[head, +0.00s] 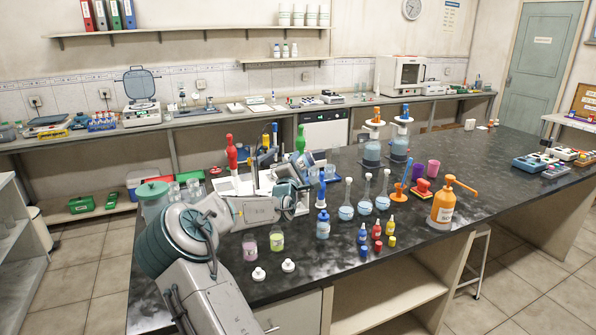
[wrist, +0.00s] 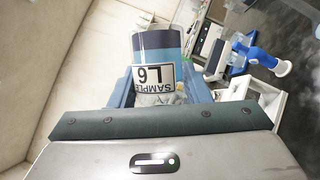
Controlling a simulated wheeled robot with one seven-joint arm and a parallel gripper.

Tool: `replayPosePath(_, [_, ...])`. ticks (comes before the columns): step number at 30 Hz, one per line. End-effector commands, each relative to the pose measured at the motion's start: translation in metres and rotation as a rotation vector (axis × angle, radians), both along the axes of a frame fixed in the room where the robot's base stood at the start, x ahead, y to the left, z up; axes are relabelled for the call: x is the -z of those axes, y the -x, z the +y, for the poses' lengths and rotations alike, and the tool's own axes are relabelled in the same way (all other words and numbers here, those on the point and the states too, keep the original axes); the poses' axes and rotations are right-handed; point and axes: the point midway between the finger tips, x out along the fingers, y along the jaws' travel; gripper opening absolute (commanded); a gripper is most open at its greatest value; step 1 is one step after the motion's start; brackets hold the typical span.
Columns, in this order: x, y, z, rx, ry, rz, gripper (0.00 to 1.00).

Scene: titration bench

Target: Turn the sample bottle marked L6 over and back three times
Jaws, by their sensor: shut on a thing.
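The sample bottle marked L6 (wrist: 156,44) is held by my gripper (wrist: 160,90) in the wrist view. Its label reads "SAMPLE L6" upside down in that picture, and a dark blue band lies beyond the label. The blue fingers close on it from both sides, and its near end is partly hidden by the gripper. In the head view, my gripper (head: 299,188) is raised over the left part of the dark bench. The bottle's tilt is hard to make out there.
The dark bench (head: 450,222) carries several flasks (head: 364,198), an orange pump bottle (head: 443,205), small dropper bottles (head: 377,230), and pink (head: 249,246) and yellow-green (head: 277,239) jars at the front.

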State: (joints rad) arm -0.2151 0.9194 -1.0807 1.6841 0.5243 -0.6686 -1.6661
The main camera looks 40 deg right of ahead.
Motion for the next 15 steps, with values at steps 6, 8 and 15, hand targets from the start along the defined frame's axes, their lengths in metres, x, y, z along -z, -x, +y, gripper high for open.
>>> replayPosePath(6, [0.0091, -0.0004, 0.0, 0.0, 0.24, 0.148, 0.23])
replayPosePath(8, [0.0086, -0.0006, 0.0004, 0.0, 0.299, 0.183, 0.23])
replayPosePath(15, [0.0056, -0.0004, 0.0001, 0.001, 0.485, 0.299, 0.23])
